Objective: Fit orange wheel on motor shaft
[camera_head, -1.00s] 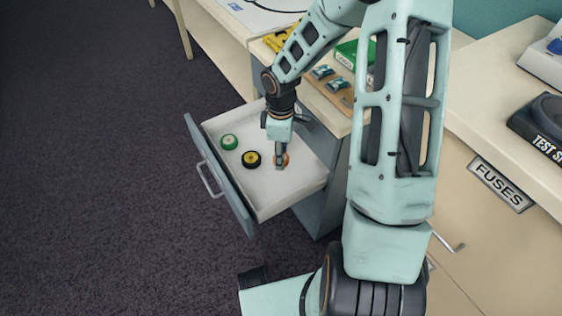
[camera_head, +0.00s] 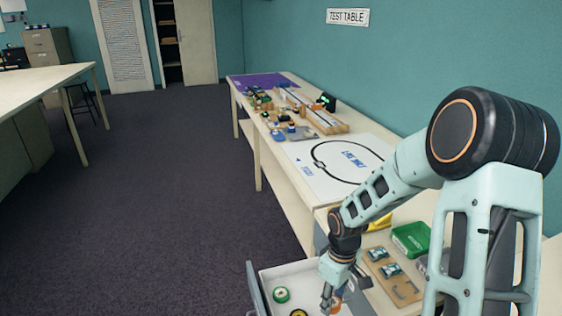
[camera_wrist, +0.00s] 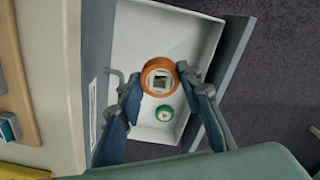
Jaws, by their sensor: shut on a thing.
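The orange wheel (camera_wrist: 160,66) is between the two fingers of my gripper (camera_wrist: 160,78), which is shut on it. A pale square hub shows in the wheel's middle. In the head view my gripper (camera_head: 328,298) is over the open white drawer, with the orange wheel (camera_head: 337,306) partly hidden behind it. A green wheel (camera_head: 281,295) and a yellow-and-black wheel (camera_head: 299,313) lie in the drawer; the green one also shows in the wrist view (camera_wrist: 165,113). I cannot make out a motor shaft among the small parts on the far table.
The open drawer (camera_head: 285,275) surrounds my gripper. A green box (camera_head: 411,238) and a tan board (camera_head: 400,283) lie on the cabinet top. The test table (camera_head: 300,172) holds a line-track sheet and several small parts. The floor at left is clear.

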